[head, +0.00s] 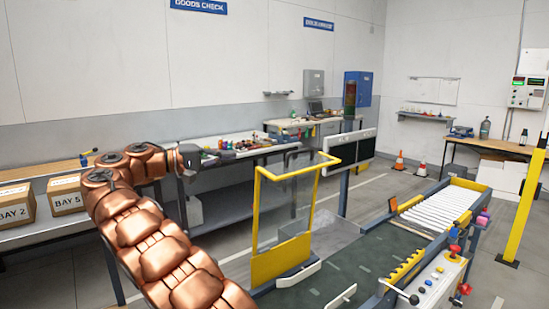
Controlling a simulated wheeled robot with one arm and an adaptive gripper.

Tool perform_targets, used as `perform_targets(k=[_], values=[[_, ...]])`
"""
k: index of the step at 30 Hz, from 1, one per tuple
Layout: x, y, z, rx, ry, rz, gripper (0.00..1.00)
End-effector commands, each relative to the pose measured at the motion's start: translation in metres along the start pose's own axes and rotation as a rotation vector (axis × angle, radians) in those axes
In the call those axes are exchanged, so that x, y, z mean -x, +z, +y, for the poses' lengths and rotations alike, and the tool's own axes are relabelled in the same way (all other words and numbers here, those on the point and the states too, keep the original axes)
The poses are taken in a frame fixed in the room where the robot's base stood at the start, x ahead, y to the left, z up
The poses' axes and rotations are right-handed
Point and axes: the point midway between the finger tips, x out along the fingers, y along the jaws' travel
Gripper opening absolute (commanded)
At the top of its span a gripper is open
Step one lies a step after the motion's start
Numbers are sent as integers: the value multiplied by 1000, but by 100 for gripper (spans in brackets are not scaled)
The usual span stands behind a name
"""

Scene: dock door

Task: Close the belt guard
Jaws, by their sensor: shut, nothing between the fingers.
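The belt guard is a yellow-framed clear panel (281,258) with a solid yellow lower part. It stands upright at the near left end of the dark conveyor belt (375,255). Whether it is hinged, and on which side, I cannot tell. My copper-coloured arm reaches in from the bottom left, and my dark gripper (228,154) is at its far end, left of the guard's top and apart from it in the picture. My gripper is small and dark against the bench behind, shut and empty.
A bench with small items (250,143) stands behind my gripper. Boxes (67,195) sit on a shelf at left. A control panel with knobs (432,280) flanks the belt, and white rollers (440,205) follow it. A yellow post (522,210) stands at right.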

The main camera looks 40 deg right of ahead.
Motion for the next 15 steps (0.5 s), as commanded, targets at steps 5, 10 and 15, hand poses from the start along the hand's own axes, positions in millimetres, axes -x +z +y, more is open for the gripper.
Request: perform_targets(k=[5, 10, 15], values=[[-3, -1, -1, -10, 8, -5, 0], [-19, 0, 1, -10, 10, -8, 0], [-42, -1, 1, -9, 8, -5, 0]])
